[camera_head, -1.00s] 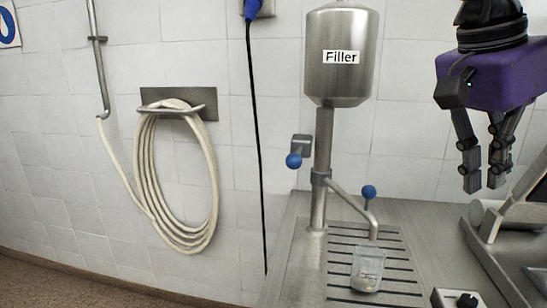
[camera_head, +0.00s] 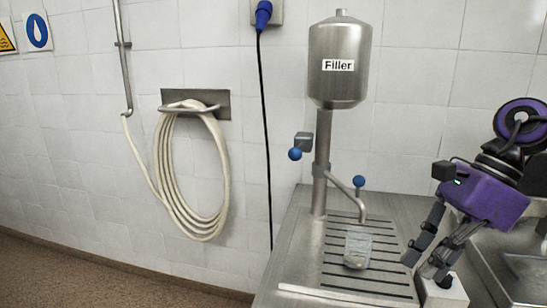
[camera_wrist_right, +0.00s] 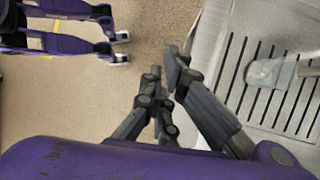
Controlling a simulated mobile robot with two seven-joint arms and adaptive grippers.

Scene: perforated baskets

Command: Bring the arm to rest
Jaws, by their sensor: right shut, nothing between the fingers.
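My right gripper (camera_head: 420,267) is at the lower right in the head view, its purple body above and dark fingers angled down to the left. It is shut and empty. Its fingertips show beside the front of a white block (camera_head: 447,292); I cannot tell whether they touch it. The gripper also shows in the right wrist view (camera_wrist_right: 168,72), over the counter's edge and floor. My left gripper does not show in the head view.
A clear cup (camera_head: 357,248) stands on the slotted drain tray (camera_head: 310,277), under the spout of the steel filler (camera_head: 340,85). A coiled hose (camera_head: 163,175) hangs on the tiled wall at left. Purple and dark parts of mine show at the wrist view's upper left.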

